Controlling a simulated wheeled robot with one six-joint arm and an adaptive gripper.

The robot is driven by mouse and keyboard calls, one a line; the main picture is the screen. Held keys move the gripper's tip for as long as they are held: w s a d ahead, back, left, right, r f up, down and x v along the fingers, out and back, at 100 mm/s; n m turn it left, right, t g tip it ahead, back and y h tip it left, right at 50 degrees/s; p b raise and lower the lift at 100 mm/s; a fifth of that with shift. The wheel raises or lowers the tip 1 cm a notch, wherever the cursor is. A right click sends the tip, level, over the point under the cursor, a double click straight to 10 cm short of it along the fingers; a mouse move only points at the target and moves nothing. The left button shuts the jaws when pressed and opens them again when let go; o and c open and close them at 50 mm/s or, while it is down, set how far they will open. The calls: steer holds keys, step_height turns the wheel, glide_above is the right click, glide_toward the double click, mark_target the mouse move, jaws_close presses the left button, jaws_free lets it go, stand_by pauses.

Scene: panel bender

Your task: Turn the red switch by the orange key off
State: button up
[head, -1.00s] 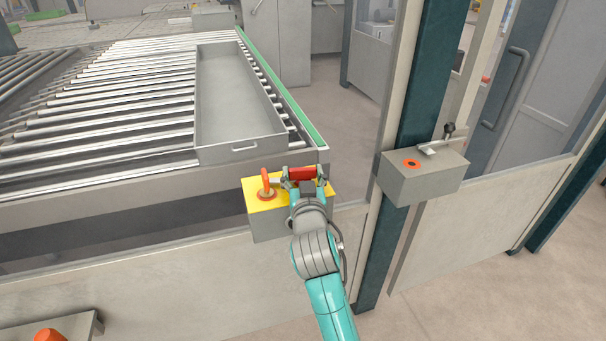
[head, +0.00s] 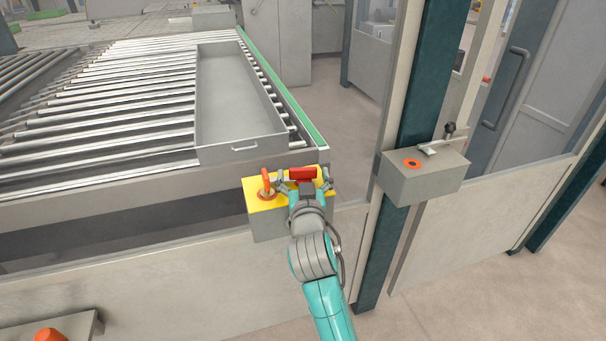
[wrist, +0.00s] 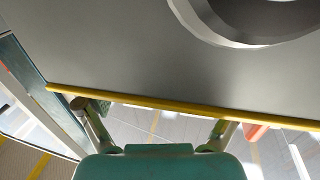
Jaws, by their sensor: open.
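The red switch (head: 302,173) is a short red bar on top of a grey box with a yellow top (head: 254,199). The orange key (head: 266,184) stands upright in an orange ring to its left. My gripper (head: 304,184) is open at the near side of the switch, one finger to each side of it. I cannot tell whether a finger touches it. The gripper hides part of the box top. In the wrist view a grey surface with a yellow edge (wrist: 180,106) lies before the fingers, and a bit of orange shows at the right; the red switch is not visible there.
A roller conveyor (head: 110,110) with a grey tray (head: 240,95) lies behind the box. A teal post (head: 415,100) and a second grey box (head: 425,183) with an orange ring and a lever stand to the right. A low grey panel (head: 170,275) runs below.

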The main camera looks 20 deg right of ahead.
steer(key=v, duration=1.1)
steer(key=shift+s, duration=0.25)
steer(key=shift+a, duration=0.1)
steer(key=x, duration=1.2)
steer(key=shift+w+r, duration=0.1)
steer(key=shift+r, duration=0.1)
